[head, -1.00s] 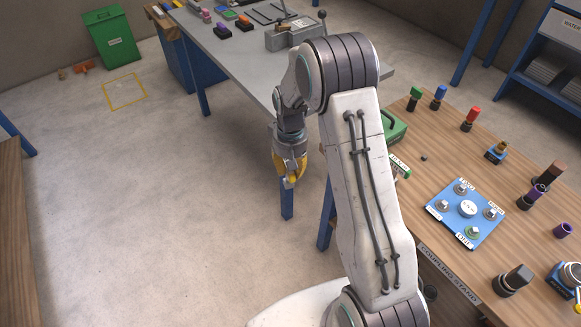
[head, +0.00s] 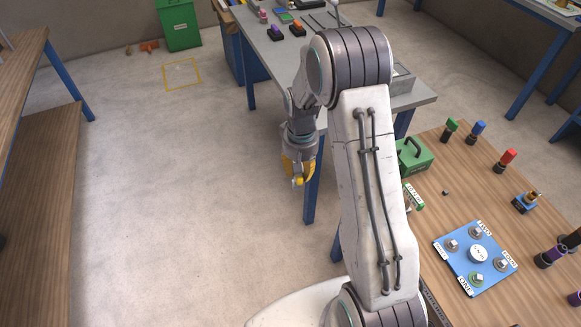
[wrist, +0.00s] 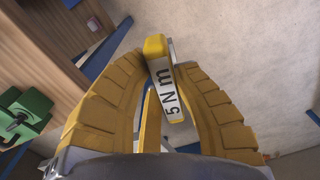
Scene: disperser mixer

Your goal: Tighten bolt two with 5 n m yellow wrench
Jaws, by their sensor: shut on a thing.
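My gripper (head: 299,181) hangs over the floor beside the wooden bench, its yellow fingers pointing down. In the wrist view the fingers (wrist: 155,100) are shut on the yellow wrench (wrist: 154,46), which has a white label reading "5 N m". In the head view the wrench is too small to tell apart from the yellow fingers. The blue bolt plate (head: 452,268) lies on the bench at right, with several bolts around a white centre disc (head: 478,253). One bolt, by the label "ONE", sits on a green ring (head: 476,280).
Several coloured-top tools, such as the red one (head: 507,160), stand along the bench (head: 436,207). A grey table (head: 262,50) is behind my arm. The floor (head: 190,200) at left is open.

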